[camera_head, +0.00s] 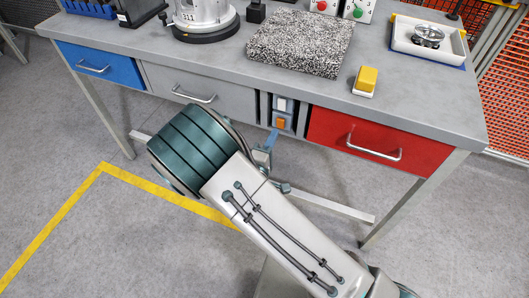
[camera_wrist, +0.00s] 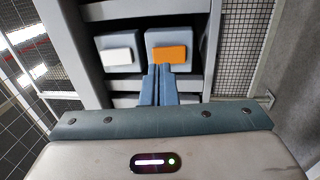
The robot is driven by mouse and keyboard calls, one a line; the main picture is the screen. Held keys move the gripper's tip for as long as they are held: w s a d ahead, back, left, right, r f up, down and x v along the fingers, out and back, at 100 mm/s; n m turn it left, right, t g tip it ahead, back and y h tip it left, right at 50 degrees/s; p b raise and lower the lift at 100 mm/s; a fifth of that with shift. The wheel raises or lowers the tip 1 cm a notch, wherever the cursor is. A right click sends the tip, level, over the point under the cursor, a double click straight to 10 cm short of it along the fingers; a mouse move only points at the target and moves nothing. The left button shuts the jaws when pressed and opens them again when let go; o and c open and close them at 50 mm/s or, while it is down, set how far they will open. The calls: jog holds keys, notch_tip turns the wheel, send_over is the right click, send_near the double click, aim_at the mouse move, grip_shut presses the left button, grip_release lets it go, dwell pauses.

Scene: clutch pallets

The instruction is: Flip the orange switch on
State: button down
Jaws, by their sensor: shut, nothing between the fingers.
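The orange switch (camera_head: 280,123) sits on a grey housing in the narrow bay under the bench top, between the grey and red drawers. In the wrist view its orange rocker (camera_wrist: 171,54) is right of the white switch (camera_wrist: 116,57). My gripper (camera_wrist: 164,68) is shut and empty, its blue fingers side by side. The fingertips lie at the lower edge of the orange rocker in the wrist view; I cannot tell whether they touch it. In the head view my gripper (camera_head: 272,138) is just below the switch, partly hidden by my arm. I cannot tell the rocker's on or off position.
The white switch is above the orange one in the head view (camera_head: 284,105). A grey drawer (camera_head: 180,86) and a red drawer (camera_head: 365,143) with protruding handles flank the bay. A yellow-and-white block (camera_head: 366,81) and a speckled slab (camera_head: 300,43) rest on the bench.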

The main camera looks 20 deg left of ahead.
aim_at(281, 121)
jog(key=shift+w+d+r, duration=0.1)
jog(key=shift+w+r, duration=0.05)
jog(key=shift+w, duration=0.65)
jog(key=shift+w+r, duration=0.1)
jog(key=shift+w, duration=0.7)
jog(key=shift+w+d+r+g+p, duration=0.1)
jog(key=shift+w+r+g+p, duration=0.3)
jog(key=shift+r+g+p, duration=0.35)
jog(key=shift+f, duration=0.4)
jog(key=shift+s, duration=0.15)
